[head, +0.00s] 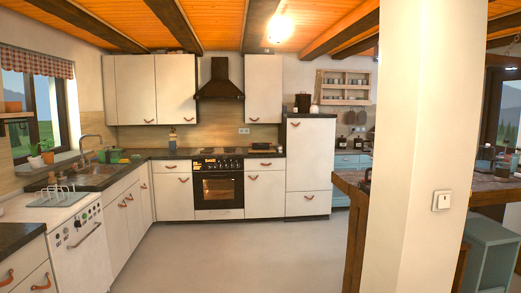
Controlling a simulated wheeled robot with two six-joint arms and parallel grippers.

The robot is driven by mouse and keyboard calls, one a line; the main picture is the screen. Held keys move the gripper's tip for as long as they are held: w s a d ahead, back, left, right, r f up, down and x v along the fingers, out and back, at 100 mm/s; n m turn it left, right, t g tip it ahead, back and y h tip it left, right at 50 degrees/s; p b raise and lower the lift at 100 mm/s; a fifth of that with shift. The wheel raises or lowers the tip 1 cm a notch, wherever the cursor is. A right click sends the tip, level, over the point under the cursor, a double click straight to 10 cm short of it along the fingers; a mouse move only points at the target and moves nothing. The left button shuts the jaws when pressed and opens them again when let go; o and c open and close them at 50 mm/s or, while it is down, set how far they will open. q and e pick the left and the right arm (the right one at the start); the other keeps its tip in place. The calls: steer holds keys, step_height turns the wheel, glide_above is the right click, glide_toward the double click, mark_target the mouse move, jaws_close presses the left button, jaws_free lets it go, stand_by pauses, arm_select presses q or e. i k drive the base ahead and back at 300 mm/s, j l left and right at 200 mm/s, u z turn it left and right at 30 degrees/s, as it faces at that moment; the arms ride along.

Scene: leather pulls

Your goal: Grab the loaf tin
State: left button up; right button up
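I cannot make out the loaf tin for certain. A small dark low object (262,146) sits on the back counter to the right of the stove, but it is too small to tell what it is. Neither of my grippers is in view.
A white pillar (425,150) stands close on the right, with a wooden table (350,181) and blue-grey stool (490,245) beside it. The stove (218,190) is at the back. A dish rack (60,192) stands on the left counter. The middle floor (235,260) is clear.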

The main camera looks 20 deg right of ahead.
mark_target(261, 146)
steer(key=i+z, duration=0.4)
steer(key=i, duration=1)
steer(key=i+l, duration=0.1)
steer(key=i, duration=3.35)
steer(key=i+z, duration=0.2)
steer(key=i, duration=0.35)
steer(key=i+j+z, duration=0.2)
steer(key=i, duration=0.35)
steer(key=i+j+z, duration=0.2)
steer(key=i, duration=0.35)
